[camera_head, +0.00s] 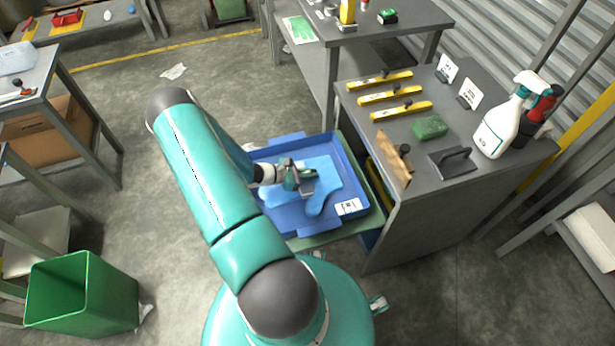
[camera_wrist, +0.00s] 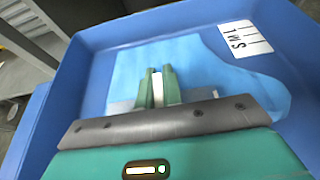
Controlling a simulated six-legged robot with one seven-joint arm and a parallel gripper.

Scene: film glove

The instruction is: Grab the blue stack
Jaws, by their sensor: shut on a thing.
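A light blue, glove-shaped flat stack (camera_head: 324,190) lies in a darker blue tray (camera_head: 290,218). In the wrist view the stack (camera_wrist: 205,68) spreads under and beyond my fingers, inside the tray (camera_wrist: 98,38). My gripper (camera_head: 303,176) reaches down into the tray over the stack's middle. In the wrist view my gripper's green fingers (camera_wrist: 157,74) are close together with a narrow white strip between them. The jaws are shut on the stack, though the pinched part is mostly hidden by the fingers.
A white label (camera_head: 348,207) marks the tray's near right corner. A grey workbench (camera_head: 440,160) with yellow-handled bars, a green sponge and a spray bottle (camera_head: 507,118) stands close to the right. A green bin (camera_head: 85,290) stands at lower left.

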